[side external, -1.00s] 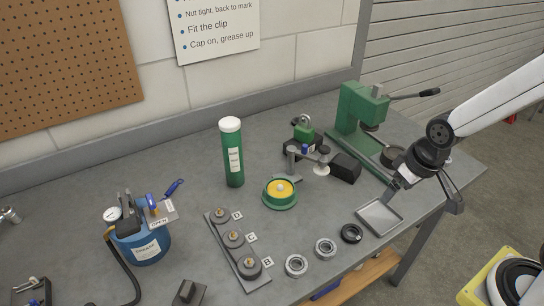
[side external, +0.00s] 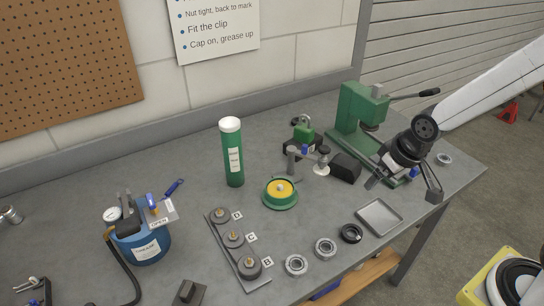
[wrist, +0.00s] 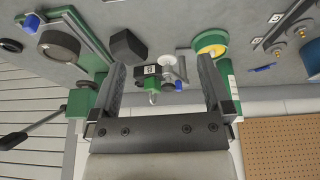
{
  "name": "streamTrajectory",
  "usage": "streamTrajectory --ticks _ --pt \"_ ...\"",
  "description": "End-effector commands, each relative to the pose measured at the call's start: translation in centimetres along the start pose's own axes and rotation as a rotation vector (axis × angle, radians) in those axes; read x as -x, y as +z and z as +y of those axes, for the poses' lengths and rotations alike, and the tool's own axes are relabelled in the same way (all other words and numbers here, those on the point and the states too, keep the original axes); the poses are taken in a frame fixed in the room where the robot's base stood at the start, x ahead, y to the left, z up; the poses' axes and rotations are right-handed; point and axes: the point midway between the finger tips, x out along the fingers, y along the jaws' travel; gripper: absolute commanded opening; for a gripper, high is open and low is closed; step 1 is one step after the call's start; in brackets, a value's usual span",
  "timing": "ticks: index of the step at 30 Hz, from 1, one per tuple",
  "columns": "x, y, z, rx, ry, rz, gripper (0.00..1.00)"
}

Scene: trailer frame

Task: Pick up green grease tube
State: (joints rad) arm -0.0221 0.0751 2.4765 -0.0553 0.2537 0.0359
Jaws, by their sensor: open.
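The green grease tube (side external: 233,158) stands upright on the bench, with a white cap and a white label. In the side external view nothing covers it. In the wrist view the tube (wrist: 228,80) shows partly behind the finger on the right. My gripper (side external: 402,190) is open and empty, well to the right of the tube, in front of the green press. In the wrist view my gripper (wrist: 160,70) has its two fingers wide apart, with nothing between them.
The green arbor press (side external: 357,115) stands behind my gripper. A grey tray (side external: 379,217) and several bearing rings are in front.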

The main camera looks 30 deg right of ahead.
Motion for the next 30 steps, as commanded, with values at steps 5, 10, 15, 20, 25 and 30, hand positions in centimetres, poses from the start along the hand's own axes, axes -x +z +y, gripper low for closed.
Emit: streamTrajectory --ticks 5,10,15,20,25,30 --pt "-1.7 -6.5 -1.3 0.064 -0.008 0.160 1.00" --pt "-3.4 -13.2 -3.8 0.134 -0.048 0.343 1.00" --pt "-4.9 -19.1 -7.4 0.206 -0.122 0.522 1.00" --pt "-6.0 -23.3 -11.3 0.271 -0.215 0.672 1.00" --pt "-6.6 -25.8 -14.6 0.320 -0.304 0.780 1.00" --pt "-6.8 -26.7 -16.1 0.342 -0.347 0.826 1.00"
